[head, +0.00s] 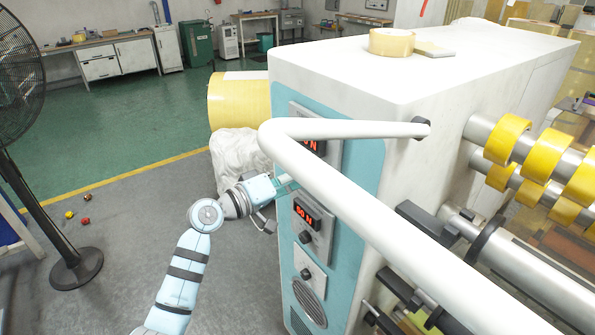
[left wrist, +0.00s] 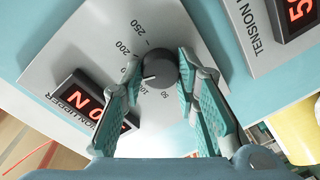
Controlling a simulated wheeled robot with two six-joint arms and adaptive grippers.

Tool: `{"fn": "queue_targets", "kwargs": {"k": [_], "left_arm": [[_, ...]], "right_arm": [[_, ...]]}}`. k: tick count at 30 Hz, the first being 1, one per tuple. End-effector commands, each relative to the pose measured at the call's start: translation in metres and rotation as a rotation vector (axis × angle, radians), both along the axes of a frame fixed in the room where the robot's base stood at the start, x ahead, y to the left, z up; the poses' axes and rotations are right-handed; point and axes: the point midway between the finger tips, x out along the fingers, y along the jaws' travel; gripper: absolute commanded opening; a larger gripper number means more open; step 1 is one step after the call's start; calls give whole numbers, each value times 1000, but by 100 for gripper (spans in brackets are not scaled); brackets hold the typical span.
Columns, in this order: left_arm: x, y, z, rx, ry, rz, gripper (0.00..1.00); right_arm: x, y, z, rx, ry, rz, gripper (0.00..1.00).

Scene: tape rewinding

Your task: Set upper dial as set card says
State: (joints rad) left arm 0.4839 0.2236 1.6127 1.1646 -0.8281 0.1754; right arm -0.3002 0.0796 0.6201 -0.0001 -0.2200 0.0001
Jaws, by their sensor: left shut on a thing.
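The upper dial is a dark round knob (left wrist: 160,70) on a grey panel, with a printed scale up to 250 around it. A white mark on the knob points left in the left wrist view. My left gripper (left wrist: 160,62) has its fingers on both sides of the knob, closed on it. A red display (left wrist: 88,97) beside the knob appears upside down and is partly hidden by a finger. In the head view my left gripper (head: 287,183) is at the upper panel (head: 320,150), whose knob is hidden. I cannot identify a set card. My right gripper is out of view.
A white tubular bar (head: 345,190) crosses in front of the machine (head: 450,75). Below the upper panel are another red display (head: 306,213), a knob (head: 305,237) and a lower knob (head: 306,274). Yellow rolls (head: 508,138) are at right. A black fan (head: 75,268) stands at left.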

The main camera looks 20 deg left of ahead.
Motion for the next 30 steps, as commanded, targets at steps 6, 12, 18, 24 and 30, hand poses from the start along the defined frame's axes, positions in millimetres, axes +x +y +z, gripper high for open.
{"fn": "queue_targets", "kwargs": {"k": [6,12,18,24,30], "left_arm": [[0,0,1,-11,6,2,0],[0,0,1,-11,5,1,0],[0,0,1,-10,5,1,48],[0,0,0,-10,6,1,48],[-13,11,0,-7,6,3,48]], "right_arm": [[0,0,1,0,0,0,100],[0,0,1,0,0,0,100],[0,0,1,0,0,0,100],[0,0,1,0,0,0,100],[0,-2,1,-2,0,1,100]]}}
